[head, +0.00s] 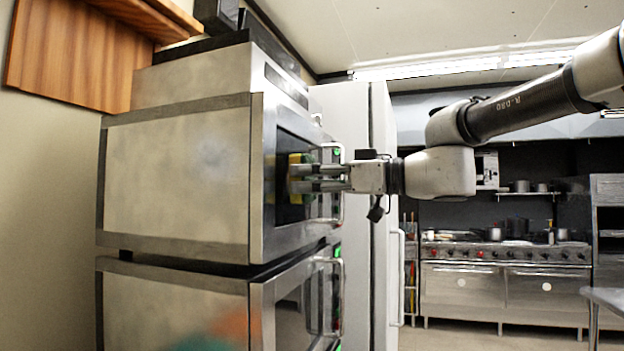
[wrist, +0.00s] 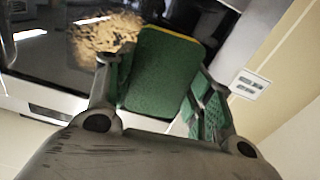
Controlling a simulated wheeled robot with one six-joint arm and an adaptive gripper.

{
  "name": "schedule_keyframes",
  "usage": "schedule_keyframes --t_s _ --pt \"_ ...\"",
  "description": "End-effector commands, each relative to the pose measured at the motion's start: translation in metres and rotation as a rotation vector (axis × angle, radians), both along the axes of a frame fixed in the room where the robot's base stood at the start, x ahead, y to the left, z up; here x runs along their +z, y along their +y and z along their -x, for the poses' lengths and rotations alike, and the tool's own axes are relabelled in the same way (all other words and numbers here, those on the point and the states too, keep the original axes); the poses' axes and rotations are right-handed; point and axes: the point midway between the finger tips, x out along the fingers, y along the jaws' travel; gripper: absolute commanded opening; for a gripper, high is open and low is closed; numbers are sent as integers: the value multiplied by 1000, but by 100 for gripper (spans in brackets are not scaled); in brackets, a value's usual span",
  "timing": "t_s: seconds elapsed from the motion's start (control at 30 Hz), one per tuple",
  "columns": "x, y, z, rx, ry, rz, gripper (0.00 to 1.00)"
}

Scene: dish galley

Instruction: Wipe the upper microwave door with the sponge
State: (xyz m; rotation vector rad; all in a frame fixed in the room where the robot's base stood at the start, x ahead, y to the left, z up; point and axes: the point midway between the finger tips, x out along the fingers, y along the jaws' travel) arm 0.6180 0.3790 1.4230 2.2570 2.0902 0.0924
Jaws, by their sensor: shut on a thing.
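My gripper (head: 300,179) is shut on a sponge (head: 296,161), which is green with a yellow layer. In the wrist view the sponge (wrist: 165,72) sits between the two fingers, its broad green face showing. The upper microwave door (head: 284,148) has a dark glass window and faces right. The sponge is at this window; I cannot tell if it presses on the glass. In the wrist view a brown, speckled smear (wrist: 105,35) lies on the dark door glass (wrist: 50,55), just left of the sponge. The door looks closed.
A lower microwave (head: 180,305) stands under the upper one, with a bar handle (head: 337,295). A tall white cabinet (head: 370,230) stands just behind my gripper. A steel stove (head: 505,280) is at the back right. Open floor shows between them.

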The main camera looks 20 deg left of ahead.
Motion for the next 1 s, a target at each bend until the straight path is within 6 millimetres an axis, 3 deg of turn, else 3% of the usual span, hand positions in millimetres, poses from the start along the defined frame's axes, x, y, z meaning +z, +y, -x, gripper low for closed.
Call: schedule_keyframes --t_s 1.0 --pt "0 17 -1 1 0 0 33"
